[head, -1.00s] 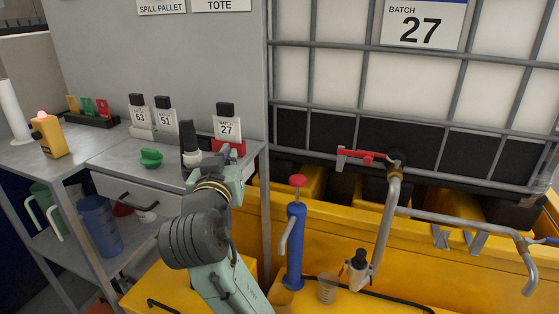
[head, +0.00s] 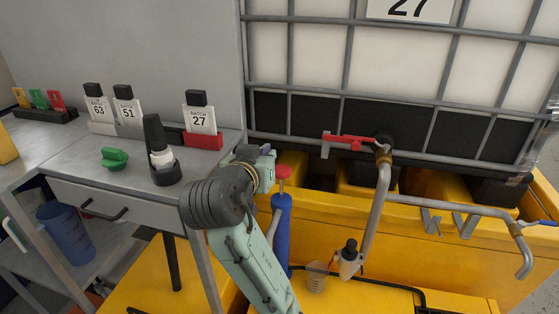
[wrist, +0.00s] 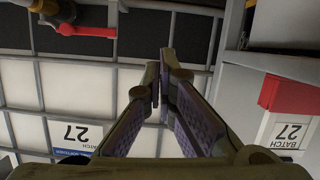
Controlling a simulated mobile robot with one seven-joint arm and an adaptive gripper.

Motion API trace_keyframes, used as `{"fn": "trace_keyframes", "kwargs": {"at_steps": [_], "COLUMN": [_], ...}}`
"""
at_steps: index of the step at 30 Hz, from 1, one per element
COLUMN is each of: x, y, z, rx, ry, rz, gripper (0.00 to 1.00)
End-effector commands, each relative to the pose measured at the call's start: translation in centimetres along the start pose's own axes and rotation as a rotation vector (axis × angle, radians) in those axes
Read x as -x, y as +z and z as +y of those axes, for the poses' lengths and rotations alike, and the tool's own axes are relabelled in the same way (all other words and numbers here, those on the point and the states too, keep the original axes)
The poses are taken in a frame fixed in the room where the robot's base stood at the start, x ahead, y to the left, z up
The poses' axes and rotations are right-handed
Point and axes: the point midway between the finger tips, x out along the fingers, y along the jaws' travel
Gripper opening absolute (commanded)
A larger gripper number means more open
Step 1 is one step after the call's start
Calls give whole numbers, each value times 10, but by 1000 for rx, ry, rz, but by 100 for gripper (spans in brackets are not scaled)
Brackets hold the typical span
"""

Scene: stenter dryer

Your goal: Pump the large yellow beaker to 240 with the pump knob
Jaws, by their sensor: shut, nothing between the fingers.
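The pump is a blue upright cylinder (head: 281,228) with a red knob (head: 283,172) on top, in the head view. A small clear, slightly tan beaker (head: 316,277) stands to its right, below the bent pipe; I cannot tell if it is the large yellow one, and no reading is legible. My gripper (head: 266,158) is just left of and slightly above the knob in the picture; I cannot tell whether they touch. In the wrist view my gripper (wrist: 160,68) is shut and empty, facing the caged tank. The knob does not show there.
A red valve handle (head: 348,141) and metal pipe (head: 377,205) stand right of the pump. The yellow spill pallet (head: 470,255) lies below. At left, a grey bench (head: 70,160) holds batch 63, 51 and 27 bottles, a green knob (head: 115,158) and a black device (head: 160,155).

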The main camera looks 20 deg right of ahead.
Motion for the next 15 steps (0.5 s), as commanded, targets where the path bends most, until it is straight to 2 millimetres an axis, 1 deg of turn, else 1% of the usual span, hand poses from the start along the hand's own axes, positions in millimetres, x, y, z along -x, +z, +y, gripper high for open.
{"fn": "trace_keyframes", "kwargs": {"at_steps": [13,15], "x": [-90,-93], "y": [0,14], "z": [1,1], "rx": [2,0], "ry": [1,0], "rz": [-5,-6], "gripper": [0,0]}}
